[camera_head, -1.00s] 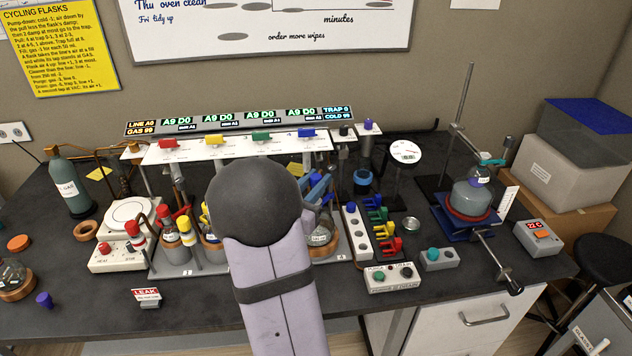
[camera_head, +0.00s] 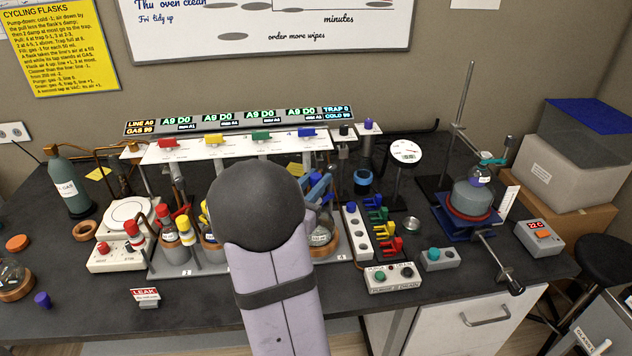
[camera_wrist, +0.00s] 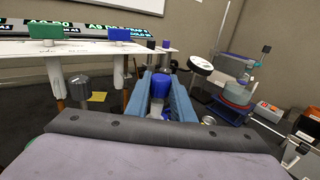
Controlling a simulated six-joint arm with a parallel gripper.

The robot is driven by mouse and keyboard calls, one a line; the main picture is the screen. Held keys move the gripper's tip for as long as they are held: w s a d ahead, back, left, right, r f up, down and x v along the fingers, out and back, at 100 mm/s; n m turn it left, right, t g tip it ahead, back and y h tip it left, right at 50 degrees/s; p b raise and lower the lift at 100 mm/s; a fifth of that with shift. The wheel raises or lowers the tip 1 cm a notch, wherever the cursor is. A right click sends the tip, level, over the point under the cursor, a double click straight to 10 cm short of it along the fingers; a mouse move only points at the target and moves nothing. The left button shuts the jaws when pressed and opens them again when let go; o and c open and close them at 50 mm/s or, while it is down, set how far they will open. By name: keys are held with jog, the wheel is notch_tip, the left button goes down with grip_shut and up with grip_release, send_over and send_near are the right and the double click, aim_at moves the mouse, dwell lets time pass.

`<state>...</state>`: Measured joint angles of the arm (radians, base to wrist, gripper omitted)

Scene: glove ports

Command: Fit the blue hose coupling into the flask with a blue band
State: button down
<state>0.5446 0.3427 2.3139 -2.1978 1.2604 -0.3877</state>
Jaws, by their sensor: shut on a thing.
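My gripper (camera_wrist: 162,94) shows two blue fingers in the wrist view, shut on the blue hose coupling (camera_wrist: 160,84). A pale grey-white part shows just below the coupling between the fingers; I cannot tell whether they touch. In the head view my gripper (camera_head: 320,190) is above the rightmost flask station, partly behind my arm. A clear flask (camera_head: 320,236) with a white label sits there in a brown ring, below the fingers.
The white manifold (camera_head: 235,147) with coloured taps stands behind my gripper. Flasks with red (camera_head: 168,231) and yellow tops stand left of my arm.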

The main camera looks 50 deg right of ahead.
jog(key=shift+f+b, duration=1.8)
jog(key=shift+b, duration=0.1)
jog(key=c, duration=1.5)
grip_release()
jog(key=shift+o, duration=0.2)
jog(key=shift+a, duration=0.1)
jog(key=s+a+b, duration=0.1)
jog(key=a, duration=0.6)
jog(key=shift+b, duration=0.4)
jog(key=shift+r, duration=0.1)
